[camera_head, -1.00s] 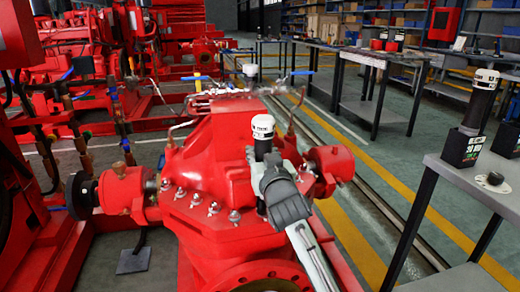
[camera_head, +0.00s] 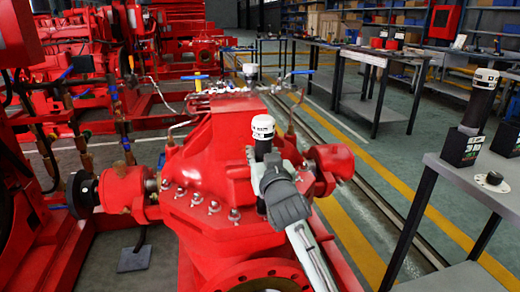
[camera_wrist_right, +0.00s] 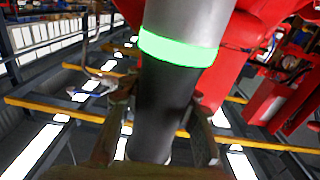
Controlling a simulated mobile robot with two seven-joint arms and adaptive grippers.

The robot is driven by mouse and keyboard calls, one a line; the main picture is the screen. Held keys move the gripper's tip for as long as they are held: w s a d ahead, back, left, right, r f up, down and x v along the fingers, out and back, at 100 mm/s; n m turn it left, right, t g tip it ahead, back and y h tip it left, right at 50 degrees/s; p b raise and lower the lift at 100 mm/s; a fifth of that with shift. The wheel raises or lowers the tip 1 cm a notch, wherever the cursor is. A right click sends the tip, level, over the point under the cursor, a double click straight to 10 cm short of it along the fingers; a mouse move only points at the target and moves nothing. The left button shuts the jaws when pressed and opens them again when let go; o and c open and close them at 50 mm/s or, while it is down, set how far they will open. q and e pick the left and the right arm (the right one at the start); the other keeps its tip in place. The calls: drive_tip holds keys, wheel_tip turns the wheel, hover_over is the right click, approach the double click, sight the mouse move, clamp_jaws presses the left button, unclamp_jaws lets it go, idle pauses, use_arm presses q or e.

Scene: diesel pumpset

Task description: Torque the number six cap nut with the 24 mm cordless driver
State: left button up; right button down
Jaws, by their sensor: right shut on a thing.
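My right gripper (camera_head: 264,172) is shut around the dark body of an upright cordless driver (camera_head: 263,138) with a white top. In the right wrist view the driver (camera_wrist_right: 166,92) has a bright green band and sits between the two fingers. Its lower end reaches the flange of the red pump casing (camera_head: 215,160), but the gripper and arm hide much of it. I cannot tell whether it sits on a nut. Several silver cap nuts (camera_head: 214,207) line the flange to the left of the driver. No nut numbers are readable. My left gripper is out of view.
A grey table (camera_head: 470,182) at the right bears another dark driver (camera_head: 481,102) in a black holder (camera_head: 459,148). Copper pipes and a blue-handled valve (camera_head: 300,73) rise behind the casing. A red bearing housing (camera_head: 332,163) stands close to the right of my gripper.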

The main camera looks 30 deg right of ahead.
drive_tip(key=shift+f, duration=0.55)
idle(1.3)
